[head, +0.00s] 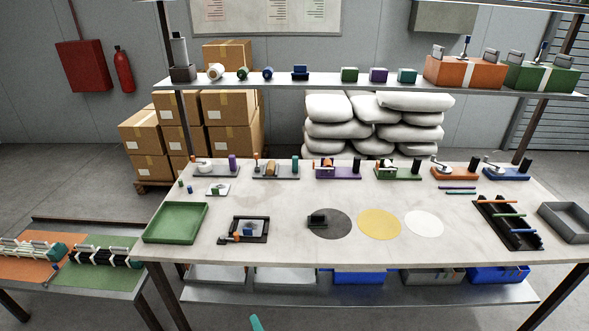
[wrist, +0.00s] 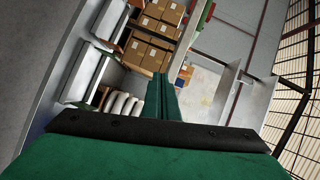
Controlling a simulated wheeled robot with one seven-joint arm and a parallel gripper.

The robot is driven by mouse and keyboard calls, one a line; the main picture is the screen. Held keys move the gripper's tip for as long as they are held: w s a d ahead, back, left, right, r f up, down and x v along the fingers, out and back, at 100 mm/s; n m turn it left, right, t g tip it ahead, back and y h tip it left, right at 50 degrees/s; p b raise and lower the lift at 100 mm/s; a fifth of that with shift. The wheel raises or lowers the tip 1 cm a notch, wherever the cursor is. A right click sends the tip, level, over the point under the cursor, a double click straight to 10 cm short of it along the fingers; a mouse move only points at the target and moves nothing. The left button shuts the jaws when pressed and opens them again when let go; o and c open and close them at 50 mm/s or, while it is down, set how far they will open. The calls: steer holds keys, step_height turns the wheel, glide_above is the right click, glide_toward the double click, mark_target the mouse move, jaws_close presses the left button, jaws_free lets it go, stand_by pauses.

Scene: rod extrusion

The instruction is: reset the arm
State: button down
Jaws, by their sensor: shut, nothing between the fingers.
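My gripper (wrist: 159,80) shows in the wrist view as two green fingers pressed together, with nothing between them. Its dark bar and green body fill the bottom of that view. The wrist view is tilted and looks past the fingers at stacked boxes, sacks and the wall. In the head view only a small teal tip (head: 256,322) shows at the bottom edge, in front of the workbench and apart from it. It looks like part of my gripper. The rest of the arm is out of the head view.
A workbench (head: 285,215) ahead carries a green tray (head: 175,223), a grey tray (head: 568,221), a dark rack with coloured rods (head: 507,225) and several fixtures. A shelf (head: 320,82) spans above its back. A lower side table (head: 95,288) stands left. Floor at bottom left is clear.

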steer(key=s+d+f+n+h, duration=0.1)
steer(key=s+d+n+h, duration=0.3)
steer(key=s, duration=0.6)
steer(key=s+d+f+m+h, duration=0.1)
steer(key=s+d+f, duration=0.1)
steer(key=s+d, duration=0.6)
steer(key=s+r+n+h, duration=0.1)
steer(key=s+r+n, duration=0.2)
steer(key=s+r, duration=0.4)
steer(key=s+r+n+h, duration=0.1)
steer(key=s+r+n, duration=0.3)
steer(key=s+r, duration=0.3)
steer(key=s+a, duration=0.1)
steer(key=s, duration=0.3)
steer(key=shift+s+t, duration=0.4)
